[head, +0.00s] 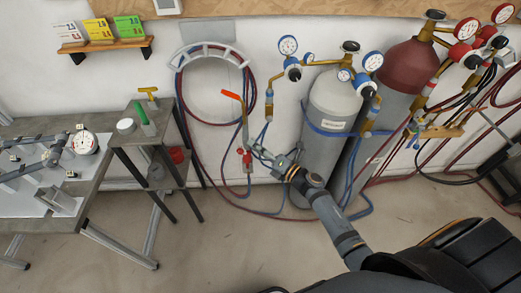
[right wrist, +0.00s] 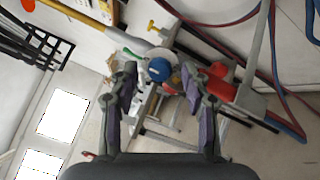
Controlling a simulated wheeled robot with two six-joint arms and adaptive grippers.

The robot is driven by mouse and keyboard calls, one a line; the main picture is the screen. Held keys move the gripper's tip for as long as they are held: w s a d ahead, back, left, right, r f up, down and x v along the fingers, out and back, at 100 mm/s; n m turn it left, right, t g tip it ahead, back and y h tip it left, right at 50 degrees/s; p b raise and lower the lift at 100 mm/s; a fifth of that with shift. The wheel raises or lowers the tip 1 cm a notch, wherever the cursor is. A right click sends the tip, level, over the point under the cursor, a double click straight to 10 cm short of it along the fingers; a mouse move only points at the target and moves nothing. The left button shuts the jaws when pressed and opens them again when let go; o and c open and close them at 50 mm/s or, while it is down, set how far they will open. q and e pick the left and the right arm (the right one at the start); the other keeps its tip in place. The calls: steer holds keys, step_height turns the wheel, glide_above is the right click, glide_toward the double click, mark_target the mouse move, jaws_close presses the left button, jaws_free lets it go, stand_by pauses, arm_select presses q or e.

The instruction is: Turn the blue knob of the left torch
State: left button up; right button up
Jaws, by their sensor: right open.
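The left torch (head: 244,126) stands upright before the white wall, with a grey tube, an orange-red upper end and a red knob (head: 241,152) low on it. The red knob also shows in the right wrist view (right wrist: 219,82), right of the fingers. The blue knob (right wrist: 160,69) shows round and face-on between my right fingertips in the right wrist view. In the head view it is not clearly visible behind the gripper. My right gripper (head: 262,153) is open beside the lower torch, with a finger on either side of the blue knob; contact cannot be told. My left gripper is not in view.
Grey (head: 332,105) and maroon (head: 410,65) gas cylinders with gauges stand right of the torch. Hoses hang on a wall rack (head: 208,50) and trail to the floor. A small side table (head: 133,135) and a workbench (head: 98,190) stand left. The floor in front is clear.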

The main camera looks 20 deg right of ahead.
steer(key=v, duration=1.2)
steer(key=s+d+f+m+g+h, duration=0.25)
steer(key=d+f+m, duration=0.2)
steer(key=f, duration=0.45)
steer(key=s+d+f+m+g+h, duration=0.1)
steer(key=s+d+f+m+h, duration=0.2)
steer(key=f+m, duration=0.45)
steer(key=s+d+f+m+g+h, duration=0.1)
steer(key=s+d+f+m+h, duration=0.2)
steer(key=f, duration=0.7)
steer(key=s+a+f+m+g, duration=0.3)
steer(key=s+f+m+g, duration=0.2)
steer(key=s+f, duration=0.5)
steer(key=s+a+f+m+g+h, duration=0.1)
steer(key=s+a+f+m+g, duration=0.2)
steer(key=s+f+m, duration=0.6)
steer(key=s+g, duration=0.2)
steer(key=s, duration=0.6)
steer(key=shift+s+f, duration=0.35)
steer(key=shift+a+g+h, duration=0.1)
steer(key=shift+g+h, duration=0.15)
